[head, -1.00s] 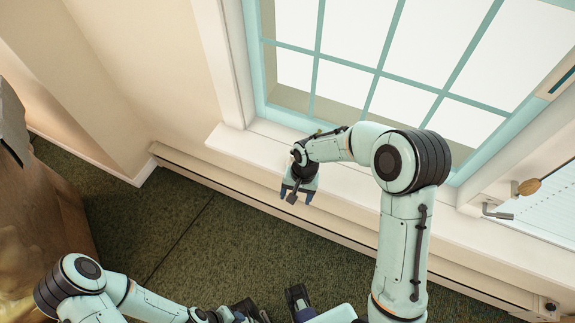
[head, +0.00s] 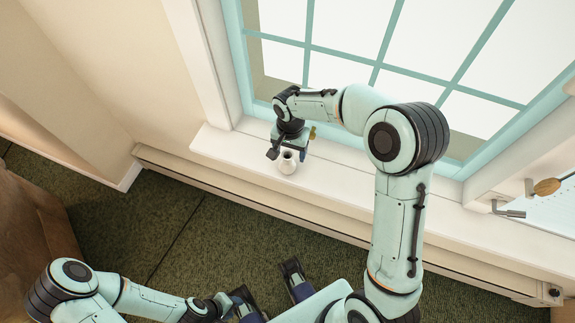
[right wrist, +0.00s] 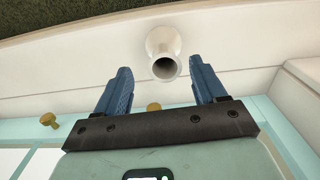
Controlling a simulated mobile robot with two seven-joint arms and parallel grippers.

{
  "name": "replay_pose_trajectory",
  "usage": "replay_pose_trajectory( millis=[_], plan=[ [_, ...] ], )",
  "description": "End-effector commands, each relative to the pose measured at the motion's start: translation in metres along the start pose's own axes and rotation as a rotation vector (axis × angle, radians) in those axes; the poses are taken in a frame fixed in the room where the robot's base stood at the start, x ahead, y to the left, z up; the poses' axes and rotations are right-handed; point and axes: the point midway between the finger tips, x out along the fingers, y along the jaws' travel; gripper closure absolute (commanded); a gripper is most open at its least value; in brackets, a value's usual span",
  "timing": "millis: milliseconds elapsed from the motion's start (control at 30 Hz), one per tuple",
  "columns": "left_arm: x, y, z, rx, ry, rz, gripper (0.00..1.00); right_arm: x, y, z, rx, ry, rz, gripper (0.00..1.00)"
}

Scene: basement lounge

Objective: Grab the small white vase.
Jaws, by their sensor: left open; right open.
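The small white vase (head: 287,162) stands upright on the white window sill in the head view, right below my right gripper. My right gripper (head: 288,154) is open and empty. In the right wrist view, the vase (right wrist: 163,42) has its dark round mouth towards the camera. It shows in the gap between and just beyond the blue fingertips of my right gripper (right wrist: 160,68), nearer the right one. I cannot tell whether a finger touches it. My left gripper (head: 266,275) is low in the head view, open and empty, far from the vase.
The long window sill (head: 235,150) is otherwise clear near the vase. The gridded window (head: 340,70) rises close behind my right arm. Window handles (head: 510,209) stick out at the right. Dark green carpet (head: 190,240) lies below, with a brown object (head: 35,225) at the left.

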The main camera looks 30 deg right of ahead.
Motion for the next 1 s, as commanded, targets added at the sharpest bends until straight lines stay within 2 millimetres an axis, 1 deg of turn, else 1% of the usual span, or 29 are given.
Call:
replay_pose_trajectory(
  millis=[33, 100, 233, 367, 567, 600, 667, 700, 767, 1000],
  plan=[
    [0.001, 0.0, -0.001, 0.0, 0.001, 0.0, 0.57, 0.01, -0.002, 0.002, -0.002, -0.004, 0.003, 0.3],
    [0.002, 0.0, -0.001, 0.001, 0.003, 0.001, 0.57, 0.021, -0.004, 0.004, -0.002, -0.005, 0.003, 0.3],
    [0.004, -0.001, -0.002, 0.001, 0.006, 0.001, 0.57, 0.038, -0.005, 0.004, 0.0, -0.003, 0.002, 0.3],
    [0.004, 0.0, -0.003, 0.001, 0.007, 0.002, 0.57, 0.045, -0.006, 0.004, -0.001, -0.003, 0.001, 0.3],
    [0.004, 0.0, -0.002, 0.001, 0.007, 0.002, 0.57, 0.045, -0.006, 0.004, -0.001, -0.002, 0.0, 0.3],
    [0.004, 0.0, -0.002, 0.001, 0.007, 0.002, 0.57, 0.045, -0.006, 0.004, -0.001, -0.002, 0.0, 0.43],
    [0.004, 0.0, -0.002, 0.001, 0.007, 0.002, 0.57, 0.045, -0.006, 0.004, -0.001, -0.002, 0.0, 0.62],
    [0.004, 0.0, -0.002, 0.001, 0.007, 0.002, 0.57, 0.045, -0.006, 0.004, -0.001, -0.002, 0.0, 0.75],
    [0.004, 0.0, -0.002, 0.001, 0.007, 0.002, 0.57, 0.044, -0.006, 0.004, -0.001, -0.002, 0.0, 0.93],
    [0.004, 0.0, -0.002, 0.001, 0.006, 0.002, 0.57, 0.044, -0.006, 0.004, -0.001, -0.001, 0.0, 0.94]
  ],
)
